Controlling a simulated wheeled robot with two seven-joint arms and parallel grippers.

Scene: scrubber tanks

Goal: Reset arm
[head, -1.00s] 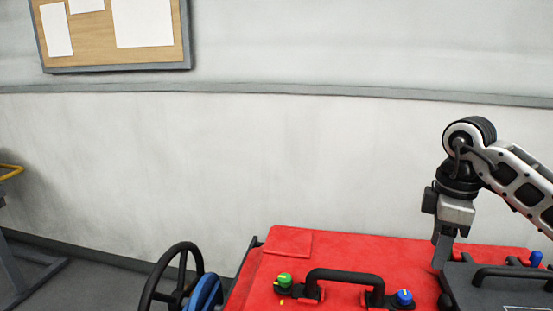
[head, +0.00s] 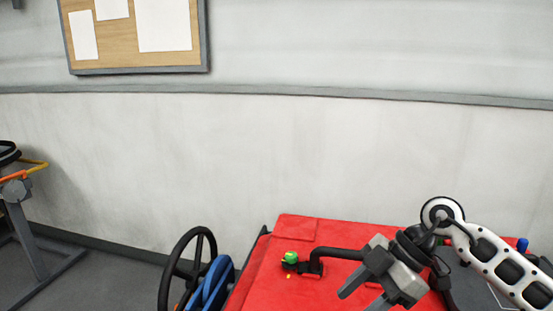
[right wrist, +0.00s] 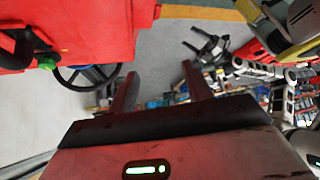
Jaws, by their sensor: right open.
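My right gripper (head: 362,294) is over the red machine top (head: 262,268) in the head view, with its fingers apart and nothing between them. It hides part of a black handle (head: 340,253) on the red top. A green knob (head: 291,257) sits at the left end of that handle. In the right wrist view the two open fingers (right wrist: 160,90) point away over the floor, and the red body (right wrist: 95,30) is at the upper left. My left gripper is not in view.
A black steering wheel (head: 178,270) and a blue part (head: 212,284) stand left of the red top. A grey stand with an orange bar (head: 30,170) is at the far left. A blue knob (head: 522,244) shows behind my right arm. Grey floor lies between.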

